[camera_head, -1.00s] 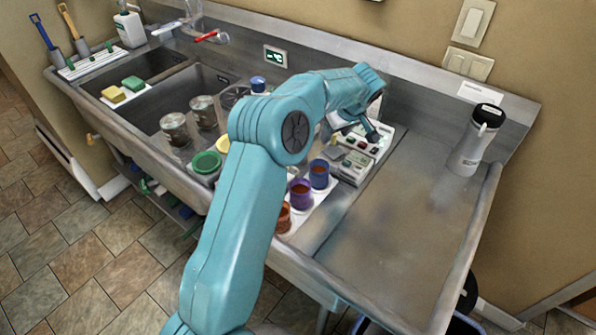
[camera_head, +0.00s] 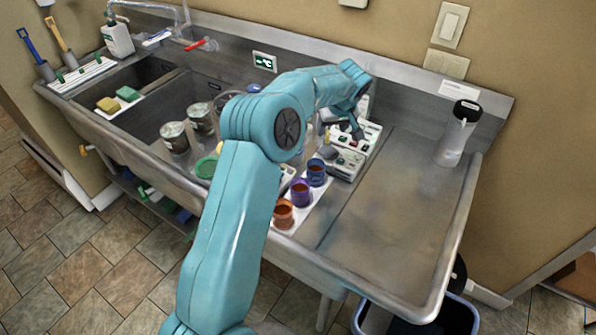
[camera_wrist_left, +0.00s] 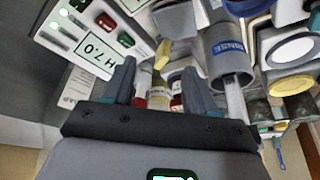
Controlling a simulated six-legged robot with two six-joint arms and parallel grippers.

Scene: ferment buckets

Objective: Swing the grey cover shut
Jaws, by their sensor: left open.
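My left gripper (camera_head: 356,132) hangs over the white instruments on the sink's drainboard. In the left wrist view its two dark fingers (camera_wrist_left: 159,88) are apart with nothing gripped between them. The meter (camera_wrist_left: 98,35) with a "7.0" display lies at the upper left there. A grey block-like part (camera_wrist_left: 178,20) beyond the fingers may be the grey cover, but I cannot tell for sure or read its angle. A grey cup marked RINSE (camera_wrist_left: 228,50) stands right of the fingers. In the head view my arm and gripper hide part of the instruments (camera_head: 346,163). My right gripper is not in view.
Orange, purple and blue cups (camera_head: 301,193) stand on a white strip beside the instruments. A white bottle with a black lid (camera_head: 457,135) stands at the right. The drainboard (camera_head: 400,215) between is clear. Jars (camera_head: 175,138) stand left of my arm.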

